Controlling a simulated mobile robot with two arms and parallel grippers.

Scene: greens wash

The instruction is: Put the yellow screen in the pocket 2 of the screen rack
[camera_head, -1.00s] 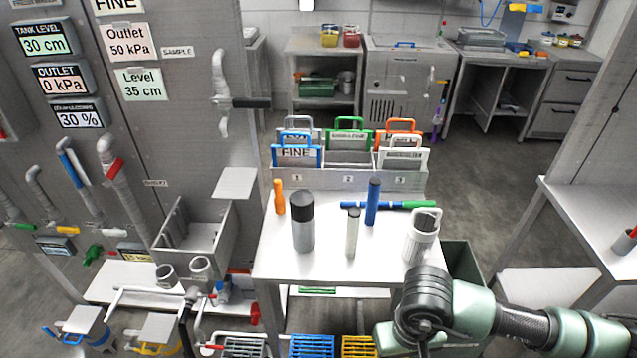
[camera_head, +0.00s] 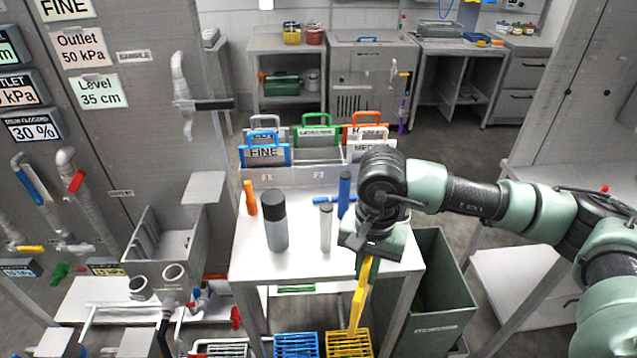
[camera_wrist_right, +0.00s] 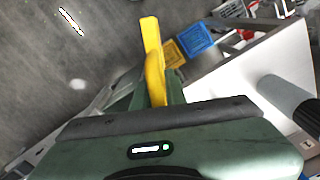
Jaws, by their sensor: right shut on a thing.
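My right gripper (camera_head: 370,246) is shut on the yellow screen (camera_head: 359,290). The screen hangs below the gripper, seen nearly edge-on, in front of the table's near right corner. It also shows in the right wrist view (camera_wrist_right: 153,60), sticking out beyond the gripper. The screen rack (camera_head: 340,176) stands at the table's far edge. Its front pocket 2 (camera_head: 318,168) looks empty, with a green-handled screen (camera_head: 316,138) behind it. A blue-handled FINE screen (camera_head: 263,155) is in pocket 1. My left gripper is out of view.
A green bin (camera_head: 440,290) is to the right. Blue (camera_head: 297,346) and yellow (camera_head: 348,345) grids are below.

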